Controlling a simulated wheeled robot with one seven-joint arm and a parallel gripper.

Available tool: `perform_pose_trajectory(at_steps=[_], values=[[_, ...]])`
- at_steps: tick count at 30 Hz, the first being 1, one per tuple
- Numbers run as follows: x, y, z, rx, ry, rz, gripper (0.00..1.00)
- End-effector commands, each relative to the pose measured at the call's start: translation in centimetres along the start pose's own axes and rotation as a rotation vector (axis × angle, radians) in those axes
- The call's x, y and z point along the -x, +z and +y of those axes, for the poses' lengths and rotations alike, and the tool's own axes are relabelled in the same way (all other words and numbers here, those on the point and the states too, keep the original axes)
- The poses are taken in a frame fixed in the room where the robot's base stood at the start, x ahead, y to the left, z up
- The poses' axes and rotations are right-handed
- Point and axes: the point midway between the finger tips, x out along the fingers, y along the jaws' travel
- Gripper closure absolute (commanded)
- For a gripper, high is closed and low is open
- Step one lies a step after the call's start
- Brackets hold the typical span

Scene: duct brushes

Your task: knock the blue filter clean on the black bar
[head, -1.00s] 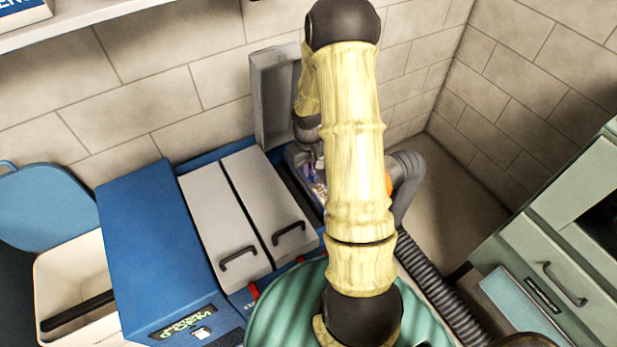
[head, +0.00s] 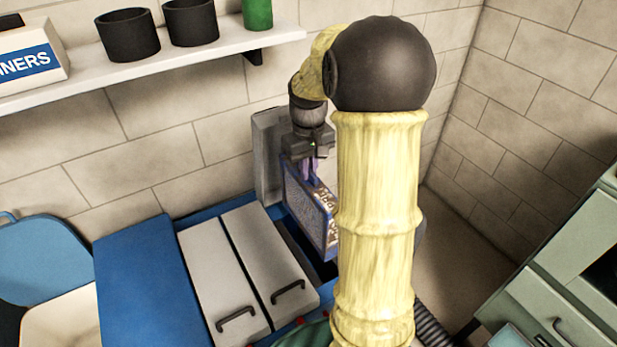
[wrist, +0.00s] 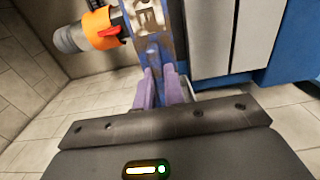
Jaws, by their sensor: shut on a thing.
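The blue filter (head: 308,212) is a flat panel with a blue frame and a dirty, mottled face. It hangs upright from my gripper (head: 313,167), above the open slot at the right of the blue cabinet. In the wrist view the purple fingers (wrist: 160,88) are shut on the near edge of the filter (wrist: 152,50). My arm covers part of the filter's right side in the head view. The black bar is not in view now. The cream bin (head: 62,318) at the lower left shows only its upper part.
The blue cabinet (head: 150,285) has two pale lids (head: 265,258) with dark handles, and a grey lid stands open (head: 268,150) behind the filter. A shelf (head: 190,55) with black pots runs above. An orange collar (wrist: 98,28) and hose are beside the filter in the wrist view.

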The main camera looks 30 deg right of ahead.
Motion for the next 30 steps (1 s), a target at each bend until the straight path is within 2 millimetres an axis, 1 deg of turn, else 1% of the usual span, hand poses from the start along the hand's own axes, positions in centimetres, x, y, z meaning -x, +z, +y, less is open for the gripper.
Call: perform_pose_trajectory(at_steps=[17,30], values=[[0.2,0.0,0.0,0.0,0.0,0.001,1.0],[3.8,-0.1,0.0,0.0,0.001,0.002,1.0]])
